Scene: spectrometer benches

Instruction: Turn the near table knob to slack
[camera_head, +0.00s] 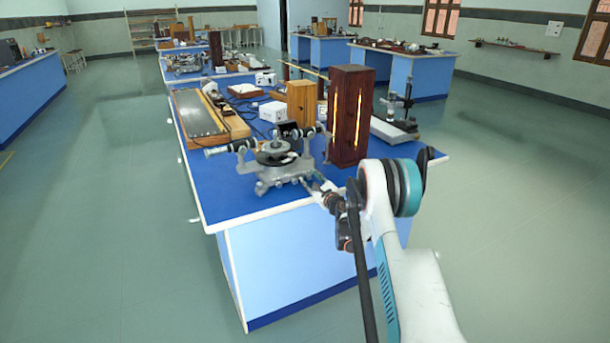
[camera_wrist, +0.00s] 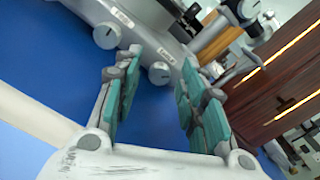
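A grey spectrometer (camera_head: 272,176) with a dark round table stands near the front of the blue bench. In the wrist view its base shows a round grey knob (camera_wrist: 159,72) beside a small label, and another grey knob (camera_wrist: 107,35) at upper left beside a second label. The labels are too small to read, so I cannot tell which knob the task names. My gripper (camera_wrist: 160,66) is open, its teal-padded fingers apart. The first knob appears in the gap between the fingertips; contact is not visible. In the head view my gripper (camera_head: 316,187) is at the spectrometer's right front.
A tall dark wooden box (camera_head: 350,112) with glowing slits stands close right of the spectrometer. A lighter wooden box (camera_head: 301,103) and a white box (camera_head: 272,111) stand behind. A long tray (camera_head: 197,116) lies at left. The blue bench top (camera_head: 225,200) is bare at the front left.

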